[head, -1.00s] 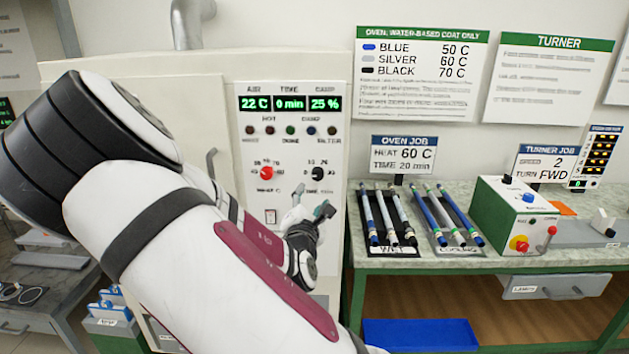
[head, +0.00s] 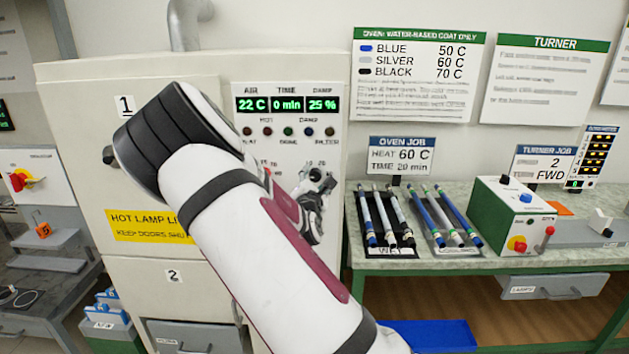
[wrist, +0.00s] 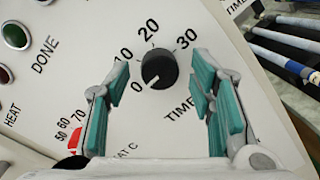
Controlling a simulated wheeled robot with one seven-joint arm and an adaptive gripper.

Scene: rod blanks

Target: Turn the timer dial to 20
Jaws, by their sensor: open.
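The timer dial is a black round knob (wrist: 159,69) on the pale oven panel, with 0, 10, 20 and 30 printed around it. In the wrist view its white pointer mark is toward the 0. My gripper (wrist: 160,100) is open, with one teal-padded finger on each side of the dial, and I see no contact with it. In the head view my gripper (head: 318,185) is in front of the panel and hides most of the dial. The oven display (head: 288,104) reads 22 C, 0 min and 25 %.
The oven job card (head: 401,155) reads HEAT 60 C, TIME 20 min. A bench with rods on trays (head: 392,250) stands to the right of the oven.

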